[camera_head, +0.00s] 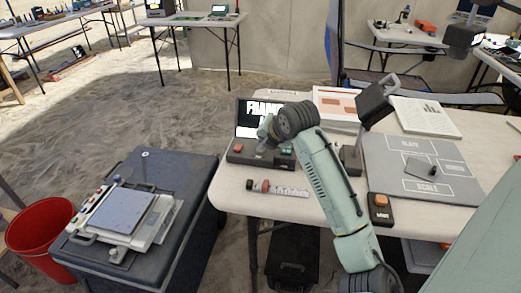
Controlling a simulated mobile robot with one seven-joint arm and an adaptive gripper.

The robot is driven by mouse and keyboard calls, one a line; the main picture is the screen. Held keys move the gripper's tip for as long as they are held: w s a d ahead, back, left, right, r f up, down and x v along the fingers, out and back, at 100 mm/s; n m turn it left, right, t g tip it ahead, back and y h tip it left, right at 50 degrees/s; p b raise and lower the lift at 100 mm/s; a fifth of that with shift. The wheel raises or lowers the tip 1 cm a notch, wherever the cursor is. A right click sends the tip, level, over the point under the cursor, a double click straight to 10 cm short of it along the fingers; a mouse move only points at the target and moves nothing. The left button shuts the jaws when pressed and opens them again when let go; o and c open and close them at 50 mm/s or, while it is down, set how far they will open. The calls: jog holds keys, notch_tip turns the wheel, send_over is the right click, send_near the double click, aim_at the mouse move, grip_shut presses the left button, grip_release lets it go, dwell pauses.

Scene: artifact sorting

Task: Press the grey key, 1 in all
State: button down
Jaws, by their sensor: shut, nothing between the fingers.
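A dark console (233,158) lies on the white table in front of a small screen with large white lettering (262,107). My gripper (261,152) is shut and empty, tilted down over the console's middle. I cannot tell whether its tip touches a key. A teal key (287,151) shows to its right, and a small reddish spot shows on the console to its left. I cannot make out a grey key for certain; the gripper hides part of the console.
A strip with dark, red and pale pieces (278,188) lies in front of the console. To the right are an orange-buttoned box (380,208) and a grey labelled board (385,150). A dark case (190,170) stands left, beside a red bin (40,232).

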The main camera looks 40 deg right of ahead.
aim_at(263, 149)
jog(key=shift+f+b, duration=0.5)
dwell(0.4)
jog(key=shift+r, duration=0.15)
jog(key=shift+r+p, duration=0.45)
jog(key=shift+r, duration=0.3)
jog(key=shift+r+p, duration=1.4)
jog(key=shift+r, duration=1.15)
